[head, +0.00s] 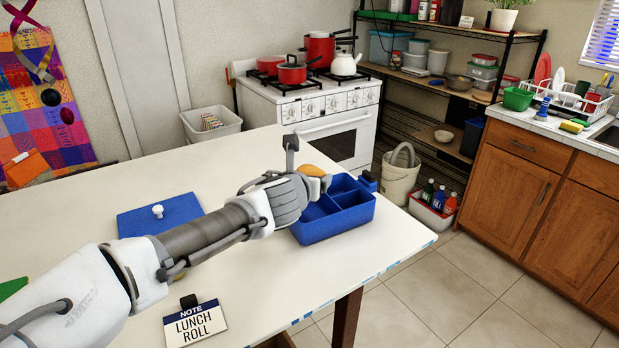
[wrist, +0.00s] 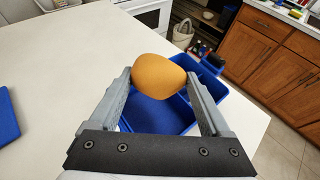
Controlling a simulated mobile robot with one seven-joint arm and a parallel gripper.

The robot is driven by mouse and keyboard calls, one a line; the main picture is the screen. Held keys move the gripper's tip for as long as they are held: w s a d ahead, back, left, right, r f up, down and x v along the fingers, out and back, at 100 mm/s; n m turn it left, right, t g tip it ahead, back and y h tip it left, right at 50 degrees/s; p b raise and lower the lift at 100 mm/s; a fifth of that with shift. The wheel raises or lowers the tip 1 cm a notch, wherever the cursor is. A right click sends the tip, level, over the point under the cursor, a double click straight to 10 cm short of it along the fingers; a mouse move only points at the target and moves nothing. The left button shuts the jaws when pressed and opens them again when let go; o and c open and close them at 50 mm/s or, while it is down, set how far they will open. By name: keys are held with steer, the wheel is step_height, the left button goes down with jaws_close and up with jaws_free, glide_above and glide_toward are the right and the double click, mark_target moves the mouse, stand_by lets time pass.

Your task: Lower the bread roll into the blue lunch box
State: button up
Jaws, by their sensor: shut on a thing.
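The bread roll (wrist: 159,77) is orange-brown and sits between the two fingertips of my gripper (wrist: 160,80) in the wrist view. In the head view a part of the roll (head: 310,171) shows beyond my gripper (head: 318,181), which hides the rest. My gripper is shut on the roll. The blue lunch box (head: 331,230) stands open on the table, with dividers inside. The roll is over the box, and its height above the box is hard to tell. In the wrist view the box (wrist: 157,119) shows behind and below the roll.
A blue lid (head: 180,214) with a white knob lies on the white table (head: 250,290), left of the box. A "LUNCH ROLL" note (head: 195,323) stands near the front edge. A small dark blue object (head: 367,180) is beside the box. The table's right edge is close to the box.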

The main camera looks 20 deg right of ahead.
steer(key=shift+f+b, duration=2.55)
steer(key=shift+f, duration=0.45)
steer(key=shift+r, duration=0.1)
steer(key=o, duration=1.2)
steer(key=shift+c, duration=0.2)
steer(key=shift+s+a+r, duration=0.1)
steer(key=shift+r, duration=0.05)
